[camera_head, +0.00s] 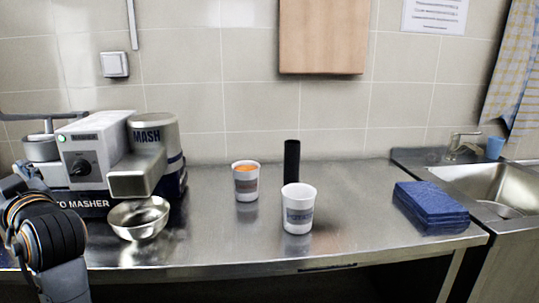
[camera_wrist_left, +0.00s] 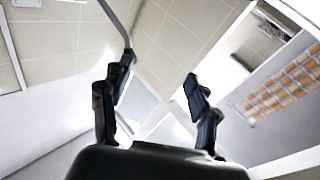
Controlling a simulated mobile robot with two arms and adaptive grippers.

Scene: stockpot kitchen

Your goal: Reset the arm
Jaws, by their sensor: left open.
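My left arm (camera_head: 45,240) shows at the lower left of the head view, in front of the counter's left end; its gripper fingers cannot be made out there. In the left wrist view my left gripper (camera_wrist_left: 160,88) is open, with its two dark fingers apart and nothing between them. Behind the fingers are tiled wall, ceiling and a checked cloth (camera_wrist_left: 283,90). My right gripper is in neither view.
A masher machine (camera_head: 95,150) stands at the counter's left, with a steel bowl (camera_head: 138,218) before it. Two white cups, one with orange contents (camera_head: 246,182) and one nearer (camera_head: 298,212), a black cylinder (camera_head: 291,160) and blue cloths (camera_head: 432,205) stand rightward. A sink (camera_head: 495,185) is far right.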

